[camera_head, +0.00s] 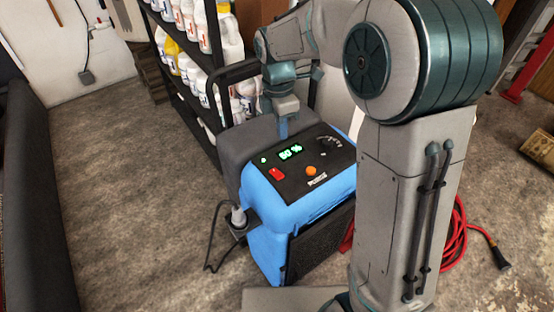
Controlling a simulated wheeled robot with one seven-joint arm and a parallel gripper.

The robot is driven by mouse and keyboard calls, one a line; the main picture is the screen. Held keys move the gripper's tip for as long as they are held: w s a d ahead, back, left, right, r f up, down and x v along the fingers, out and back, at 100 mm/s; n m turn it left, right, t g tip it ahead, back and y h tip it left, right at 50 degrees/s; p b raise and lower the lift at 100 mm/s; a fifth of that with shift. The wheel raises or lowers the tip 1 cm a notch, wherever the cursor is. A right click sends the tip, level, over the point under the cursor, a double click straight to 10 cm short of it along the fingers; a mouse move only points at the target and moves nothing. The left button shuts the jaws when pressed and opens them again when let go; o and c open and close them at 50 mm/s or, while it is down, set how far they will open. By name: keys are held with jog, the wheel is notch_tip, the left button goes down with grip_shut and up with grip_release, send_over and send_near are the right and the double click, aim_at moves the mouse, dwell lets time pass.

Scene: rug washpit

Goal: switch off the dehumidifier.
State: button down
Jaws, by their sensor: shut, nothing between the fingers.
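The dehumidifier (262,198) is a blue box with a dark grille on its front, standing upright on the floor in the middle of the view. Its black top panel (318,168) carries a lit green display (291,152), a small green light (264,160), a red rocker switch (276,175), an orange button (311,171) and a dial (330,143). My gripper (284,131) is shut and empty, pointing down by the panel's far edge, beyond the display. I cannot tell whether it touches the dehumidifier. My arm hides its right side.
Shelves with white bottles (232,37) stand behind the dehumidifier, close to my gripper. A grey plug and cable (238,217) are at its left side. A red hose or cord (459,240) lies to the right.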

aim_at(278, 175)
jog(key=w+a+f+n, duration=0.1)
jog(key=a+n, duration=0.1)
jog(key=shift+w+a+f+n, duration=0.1)
jog(key=shift+w+f+n, duration=0.25)
jog(key=shift+n, duration=0.05)
jog(key=f, duration=0.4)
jog(key=s+f, duration=0.1)
jog(key=f, duration=0.4)
jog(key=d+f+p, duration=0.1)
jog(key=f, duration=0.3)
jog(key=shift+s+d+f, duration=0.1)
jog(key=shift+s+f, duration=0.2)
jog(key=shift+f, duration=0.1)
